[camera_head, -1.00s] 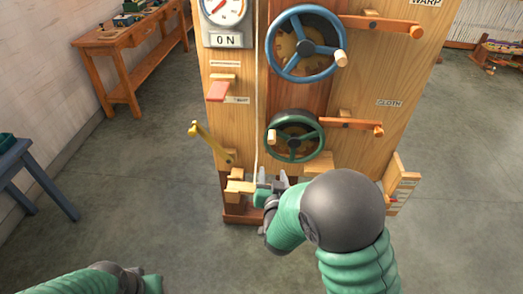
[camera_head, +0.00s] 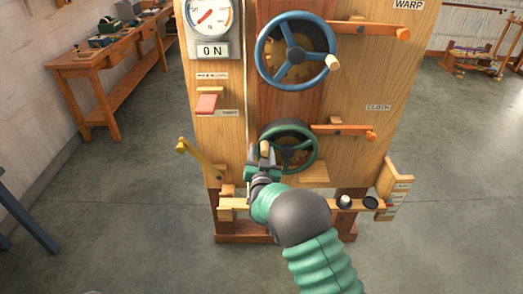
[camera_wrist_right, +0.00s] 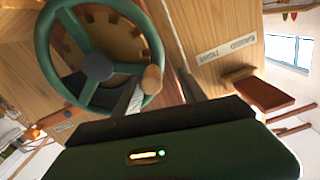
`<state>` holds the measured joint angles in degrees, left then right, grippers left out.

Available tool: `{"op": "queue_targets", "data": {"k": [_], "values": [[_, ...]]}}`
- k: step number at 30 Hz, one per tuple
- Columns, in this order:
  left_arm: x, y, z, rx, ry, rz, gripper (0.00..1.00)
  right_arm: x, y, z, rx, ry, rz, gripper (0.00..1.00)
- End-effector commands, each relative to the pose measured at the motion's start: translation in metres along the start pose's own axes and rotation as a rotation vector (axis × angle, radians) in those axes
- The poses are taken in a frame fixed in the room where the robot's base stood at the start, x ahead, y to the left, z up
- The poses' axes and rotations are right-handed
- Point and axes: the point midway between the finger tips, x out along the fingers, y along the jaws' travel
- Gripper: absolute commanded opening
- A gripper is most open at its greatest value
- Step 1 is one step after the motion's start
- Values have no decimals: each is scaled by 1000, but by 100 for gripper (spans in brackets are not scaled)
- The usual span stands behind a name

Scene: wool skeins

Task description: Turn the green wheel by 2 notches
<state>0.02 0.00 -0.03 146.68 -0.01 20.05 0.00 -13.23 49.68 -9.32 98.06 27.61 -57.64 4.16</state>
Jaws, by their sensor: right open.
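The green wheel (camera_head: 288,149) is low on the front of the wooden machine, below the blue wheel. It has spokes, a dark hub and a light wooden knob (camera_head: 265,148) on the left of its rim. My right gripper (camera_head: 262,157) is at this knob, in front of the wheel's left side. In the wrist view the green wheel (camera_wrist_right: 98,67) fills the upper left. The knob (camera_wrist_right: 152,78) shows between the two open fingers of my right gripper (camera_wrist_right: 164,84), nearer the left one. I see no grip on it. My left gripper is out of view.
The blue wheel (camera_head: 295,55) is above, with an orange lever (camera_head: 368,26) beside it. Another orange lever (camera_head: 343,129) is right of the green wheel. A yellow lever (camera_head: 196,157) and a red-topped switch (camera_head: 207,103) are at left. A low shelf (camera_head: 325,203) holds small items.

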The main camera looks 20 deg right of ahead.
Motion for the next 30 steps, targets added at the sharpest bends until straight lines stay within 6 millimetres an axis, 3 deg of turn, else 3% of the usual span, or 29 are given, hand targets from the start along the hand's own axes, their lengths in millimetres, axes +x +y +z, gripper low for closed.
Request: {"op": "queue_targets", "data": {"k": [4,12,23,30], "values": [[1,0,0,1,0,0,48,15,3,0,1,0,0,48],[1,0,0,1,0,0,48,15,0,0,-1,0,0,46],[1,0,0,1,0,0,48,15,-1,0,-1,-1,-3,0],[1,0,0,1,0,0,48,15,-1,0,-1,-1,-3,0]]}}
